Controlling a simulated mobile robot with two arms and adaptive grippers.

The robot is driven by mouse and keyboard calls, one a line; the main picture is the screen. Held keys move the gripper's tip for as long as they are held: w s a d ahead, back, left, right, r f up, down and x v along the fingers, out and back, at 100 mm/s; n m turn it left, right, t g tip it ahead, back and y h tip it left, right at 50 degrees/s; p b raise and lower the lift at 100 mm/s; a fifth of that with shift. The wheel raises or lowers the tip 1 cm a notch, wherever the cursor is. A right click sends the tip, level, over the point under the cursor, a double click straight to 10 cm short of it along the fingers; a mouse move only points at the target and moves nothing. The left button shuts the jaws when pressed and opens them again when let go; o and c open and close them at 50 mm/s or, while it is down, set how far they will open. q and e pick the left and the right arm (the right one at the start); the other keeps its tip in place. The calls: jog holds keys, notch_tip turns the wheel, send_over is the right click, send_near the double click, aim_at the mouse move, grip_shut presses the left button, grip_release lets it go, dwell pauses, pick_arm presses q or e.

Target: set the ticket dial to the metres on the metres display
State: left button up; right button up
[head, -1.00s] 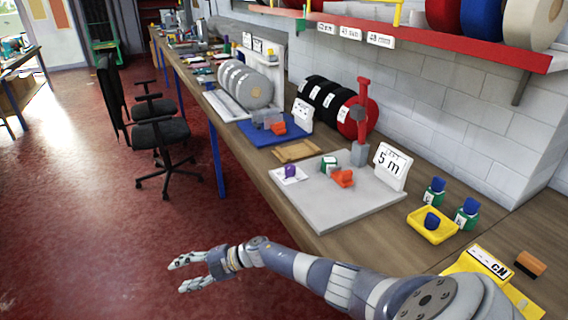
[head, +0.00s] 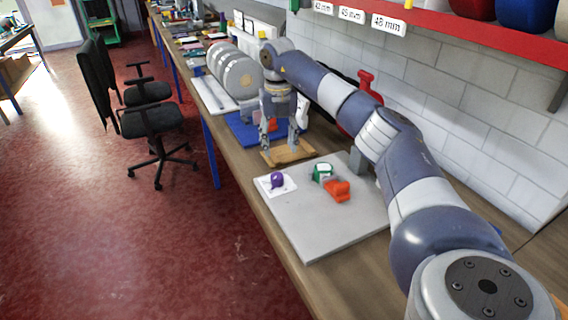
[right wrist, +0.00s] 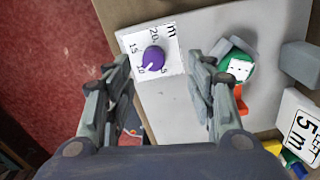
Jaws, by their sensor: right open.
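The ticket dial is a purple knob (head: 277,181) on a white scale card (right wrist: 171,43) at the left of the grey board. In the right wrist view the purple knob (right wrist: 152,60) has a white mark toward the card's lower edge, seemingly near 0. The metres display (right wrist: 303,130) reads 5 m at the right edge of that view; in the head view my arm hides it. My right gripper (head: 279,150) points down, open and empty, over the wooden block beyond the board. In the wrist view its fingers (right wrist: 158,62) flank the knob, apart from it. My left gripper is out of view.
The grey board (head: 320,235) also holds a green-and-white part (head: 322,172) and an orange part (head: 337,190). A wooden block (head: 272,157) and a blue tray (head: 240,128) lie beyond. A red shelf (head: 470,38) overhangs the bench at right.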

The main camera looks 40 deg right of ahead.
aim_at(277, 175)
jog(key=shift+s+a+f, duration=0.3)
jog(key=shift+s+a, duration=0.05)
jog(key=shift+a, duration=0.15)
jog(key=shift+s+a+f, duration=0.25)
jog(key=shift+s+a, duration=0.05)
jog(key=shift+a, duration=0.2)
notch_tip(277, 175, down, 3)
jog(key=shift+a+f+p, duration=0.15)
jog(key=shift+f+p, duration=0.05)
jog(key=shift+p, duration=0.25)
jog(key=f, duration=0.3)
jog(key=shift+w+d+f, duration=0.15)
jog(key=shift+w+d, duration=0.15)
jog(key=shift+d, duration=0.05)
jog(key=shift+s+a+f, duration=0.1)
jog(key=shift+s+f, duration=0.05)
jog(key=shift+f, duration=0.6)
jog(key=shift+c, duration=0.3)
jog(key=c, duration=0.9)
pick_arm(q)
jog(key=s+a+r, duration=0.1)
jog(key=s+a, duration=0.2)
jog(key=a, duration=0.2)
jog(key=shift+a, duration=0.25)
pick_arm(e)
jog(key=shift+c, duration=0.6)
